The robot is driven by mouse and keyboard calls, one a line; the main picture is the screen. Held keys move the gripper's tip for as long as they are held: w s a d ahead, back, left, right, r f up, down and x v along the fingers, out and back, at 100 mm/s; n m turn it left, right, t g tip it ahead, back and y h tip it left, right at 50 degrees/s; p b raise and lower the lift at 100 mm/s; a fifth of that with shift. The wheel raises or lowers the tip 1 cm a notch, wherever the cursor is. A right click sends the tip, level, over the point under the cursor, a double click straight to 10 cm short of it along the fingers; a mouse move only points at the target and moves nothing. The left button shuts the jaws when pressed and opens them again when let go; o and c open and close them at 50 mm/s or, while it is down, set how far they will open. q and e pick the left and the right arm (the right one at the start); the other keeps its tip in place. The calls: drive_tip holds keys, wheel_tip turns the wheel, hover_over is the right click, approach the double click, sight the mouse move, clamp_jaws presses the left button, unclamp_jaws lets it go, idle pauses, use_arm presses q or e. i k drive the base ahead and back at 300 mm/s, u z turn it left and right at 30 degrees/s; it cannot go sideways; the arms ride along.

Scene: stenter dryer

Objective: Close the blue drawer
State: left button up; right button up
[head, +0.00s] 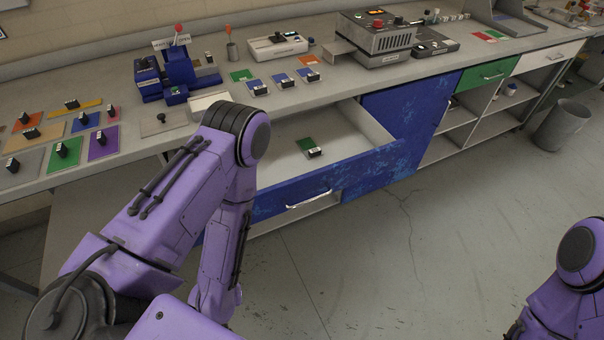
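The blue drawer (372,172) is pulled out from under the counter in the head view. Its front is worn blue with a pale bar handle (309,200). Inside the white drawer lies a green card with a small black-and-white piece (310,147). My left arm crosses in front of the drawer's left part and hides it. Its forearm points down, and my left gripper is not in view. My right arm shows only at the lower right corner, away from the drawer, and my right gripper is not in view.
The counter (225,103) above carries coloured cards, a blue device (179,70) and a grey machine (375,38). A blue panel (408,108) and a green drawer (487,75) are to the right. A grey bin (563,126) stands on the floor. The floor before the drawer is clear.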

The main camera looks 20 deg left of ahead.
sight(356, 148)
drive_tip(key=u, duration=0.35)
drive_tip(key=i, duration=0.4)
drive_tip(key=u, duration=1.95)
drive_tip(key=k, duration=1.1)
drive_tip(key=z, duration=1.7)
drive_tip(key=i, duration=0.5)
drive_tip(key=z, duration=0.05)
